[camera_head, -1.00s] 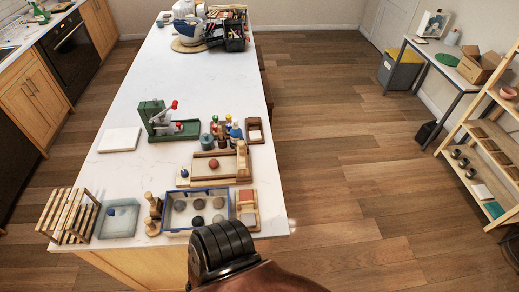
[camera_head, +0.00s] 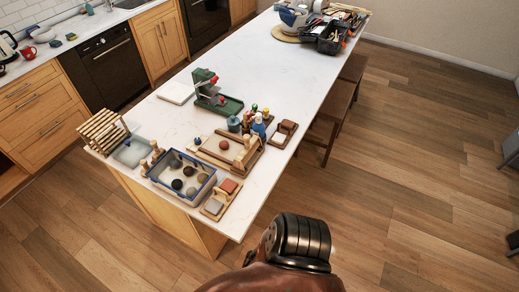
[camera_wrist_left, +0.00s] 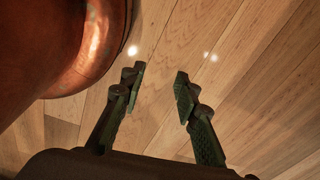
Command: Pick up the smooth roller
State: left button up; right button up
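Small upright wooden pieces (camera_head: 156,150) stand beside the blue-rimmed tray at the near end of the island. Another pale wooden cylinder shape (camera_head: 247,142) stands at the wooden frame board (camera_head: 214,158). They are too small to tell which is the smooth roller. My left gripper (camera_wrist_left: 158,80) is open and empty in the left wrist view, with bare wood floor beyond its fingers. No gripper shows in the head view; my right gripper is out of sight.
The white island (camera_head: 262,190) also holds a blue-rimmed tray of round lumps (camera_head: 208,186), a green press (camera_head: 228,106), a wooden rack (camera_head: 100,128) and several bottles. Brown stools (camera_head: 332,112) stand along its right side.

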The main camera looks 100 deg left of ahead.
aim_at(247, 146)
jog(key=u, duration=1.45)
